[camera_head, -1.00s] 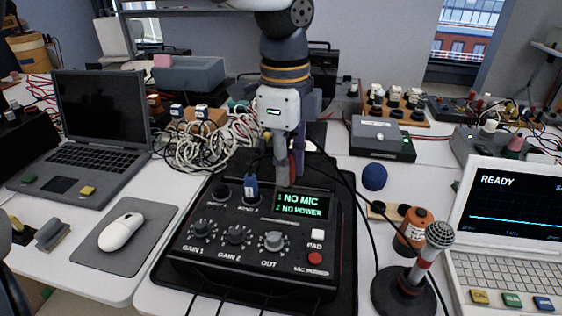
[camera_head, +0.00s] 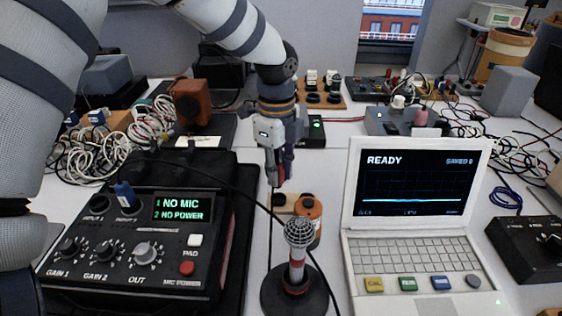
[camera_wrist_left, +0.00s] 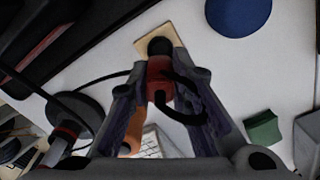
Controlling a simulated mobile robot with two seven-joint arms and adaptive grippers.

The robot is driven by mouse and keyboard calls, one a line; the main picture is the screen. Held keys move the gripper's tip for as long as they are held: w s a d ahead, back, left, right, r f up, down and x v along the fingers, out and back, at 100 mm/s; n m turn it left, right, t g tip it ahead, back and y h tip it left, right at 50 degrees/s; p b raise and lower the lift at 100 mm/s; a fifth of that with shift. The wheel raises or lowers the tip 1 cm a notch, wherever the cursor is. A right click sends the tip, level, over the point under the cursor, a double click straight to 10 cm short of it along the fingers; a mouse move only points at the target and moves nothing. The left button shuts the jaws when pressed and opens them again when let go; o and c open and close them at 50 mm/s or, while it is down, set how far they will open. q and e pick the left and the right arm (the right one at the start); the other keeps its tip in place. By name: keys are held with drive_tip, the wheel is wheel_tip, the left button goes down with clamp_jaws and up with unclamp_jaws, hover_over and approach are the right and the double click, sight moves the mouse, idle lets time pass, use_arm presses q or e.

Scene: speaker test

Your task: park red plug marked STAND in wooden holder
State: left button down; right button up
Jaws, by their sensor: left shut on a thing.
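My left gripper (camera_head: 279,178) points down and is shut on the red plug (camera_wrist_left: 160,80); only a little of the plug's red shows between the fingers in the head view. The marking on the plug cannot be read. A dark cable loops from the plug in the left wrist view. The small wooden holder (camera_head: 283,203) lies on the table just under the fingertips, and also shows past the plug in the left wrist view (camera_wrist_left: 174,34). A dark round end lines up over the holder there; I cannot tell whether it touches. My right gripper is not in view.
An orange bottle (camera_head: 309,210) stands right beside the holder, and a microphone (camera_head: 298,245) on a round base stands in front. The mixer (camera_head: 140,245), with a blue plug (camera_head: 124,195) in it, is at left. A white laptop (camera_head: 420,205) is at right.

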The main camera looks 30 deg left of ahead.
sight(278, 164)
use_arm(q)
drive_tip(key=shift+f+b, duration=0.4)
drive_tip(key=shift+f, duration=1.6)
drive_tip(key=shift+f, duration=0.25)
drive_tip(key=c, duration=1.4)
unclamp_jaws()
drive_tip(key=shift+o, duration=0.2)
wheel_tip(278, 164, up, 12)
